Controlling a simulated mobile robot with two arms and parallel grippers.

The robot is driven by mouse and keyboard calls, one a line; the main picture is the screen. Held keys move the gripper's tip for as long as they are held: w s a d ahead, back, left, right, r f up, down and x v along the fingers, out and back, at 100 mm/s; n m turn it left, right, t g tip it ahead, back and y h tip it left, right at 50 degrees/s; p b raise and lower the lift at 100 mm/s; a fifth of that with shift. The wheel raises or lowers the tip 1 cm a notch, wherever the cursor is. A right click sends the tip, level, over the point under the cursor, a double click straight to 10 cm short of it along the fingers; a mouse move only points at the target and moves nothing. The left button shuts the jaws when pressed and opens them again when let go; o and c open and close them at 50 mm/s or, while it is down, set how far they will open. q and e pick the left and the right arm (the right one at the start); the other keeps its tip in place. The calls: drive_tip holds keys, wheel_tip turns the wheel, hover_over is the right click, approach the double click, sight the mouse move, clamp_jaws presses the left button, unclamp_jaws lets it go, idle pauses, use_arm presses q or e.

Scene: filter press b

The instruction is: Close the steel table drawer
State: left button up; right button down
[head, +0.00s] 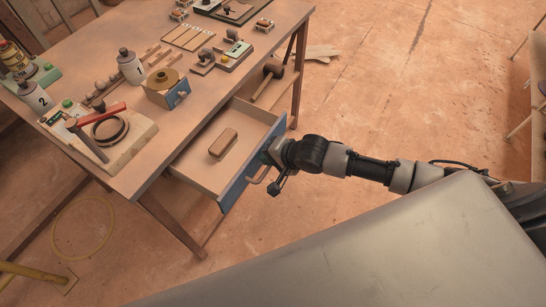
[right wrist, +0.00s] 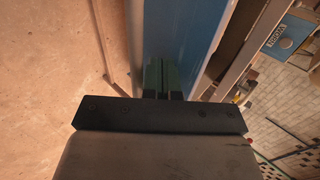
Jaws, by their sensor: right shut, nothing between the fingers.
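The drawer (head: 196,171) stands pulled out from under the tan-topped table (head: 160,190). It has pale sides and a blue front (head: 232,192) with a bar handle (head: 259,176). A brown block (head: 223,143) lies inside it. My right gripper (head: 266,158) is at the outer face of the blue front, beside the handle. In the right wrist view its dark green fingers (right wrist: 162,78) are shut together and empty, pointing at the blue front (right wrist: 182,35). I cannot tell whether the fingertips touch it. My left gripper is not in view.
On the tabletop are numbered bottles (head: 131,66), a brass-coloured round part on a block (head: 163,82), a dark ring (head: 110,129) and several small fixtures. A mallet (head: 268,82) is near the drawer's far side. The floor to the right is mostly clear.

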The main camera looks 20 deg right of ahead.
drive_tip(key=w+a, duration=0.2)
drive_tip(key=w, duration=0.1)
drive_tip(key=w+a+p, duration=0.1)
drive_tip(key=w+a, duration=0.2)
drive_tip(key=shift+w, duration=0.15)
drive_tip(key=b, duration=0.3)
approach(213, 130)
drive_tip(key=a, duration=0.1)
drive_tip(key=a+f, duration=0.1)
drive_tip(key=w+a+f, duration=0.1)
drive_tip(key=a, duration=0.1)
drive_tip(key=shift+w+a, duration=0.3)
drive_tip(key=shift+w, duration=0.15)
drive_tip(key=shift+r, duration=0.35)
